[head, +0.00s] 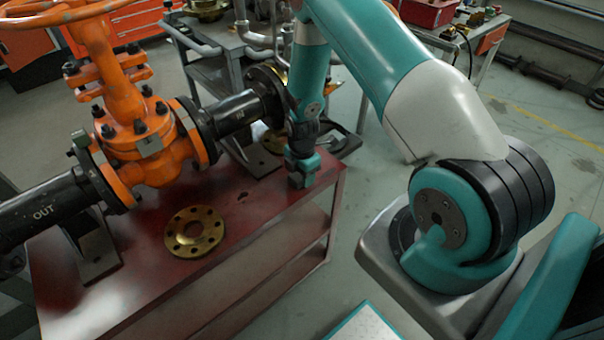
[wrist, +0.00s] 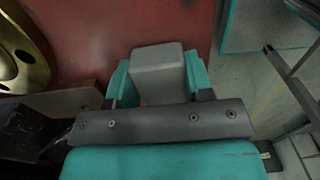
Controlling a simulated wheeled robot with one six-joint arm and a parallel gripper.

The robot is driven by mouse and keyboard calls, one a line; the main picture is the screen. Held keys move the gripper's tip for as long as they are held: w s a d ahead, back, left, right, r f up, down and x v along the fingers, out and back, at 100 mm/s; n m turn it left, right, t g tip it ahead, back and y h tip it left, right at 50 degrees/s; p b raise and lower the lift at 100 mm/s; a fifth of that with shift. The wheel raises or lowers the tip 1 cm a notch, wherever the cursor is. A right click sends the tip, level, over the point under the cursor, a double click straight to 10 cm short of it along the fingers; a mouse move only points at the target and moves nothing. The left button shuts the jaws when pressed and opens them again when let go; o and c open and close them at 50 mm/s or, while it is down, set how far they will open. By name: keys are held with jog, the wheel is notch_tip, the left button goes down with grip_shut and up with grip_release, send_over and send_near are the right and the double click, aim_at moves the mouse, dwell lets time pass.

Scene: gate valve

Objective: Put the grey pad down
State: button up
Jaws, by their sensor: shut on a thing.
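The grey pad (wrist: 158,70) is a plain, smooth block in the wrist view. It sits between the two teal fingers of my gripper (wrist: 158,84), which are shut on it. In the head view my gripper (head: 302,172) points down over the right end of the red bench top (head: 262,212), close to its edge. The pad cannot be made out clearly there. I cannot tell whether its underside touches the bench.
A brass flange (head: 195,231) lies on the bench, left of my gripper; it also shows in the wrist view (wrist: 18,52). The orange gate valve (head: 145,135) and black pipe (head: 247,108) stand behind. Bare bench top lies between flange and gripper.

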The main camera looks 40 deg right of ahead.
jog(key=shift+f, duration=0.1)
jog(key=shift+f, duration=0.15)
jog(key=o, duration=1)
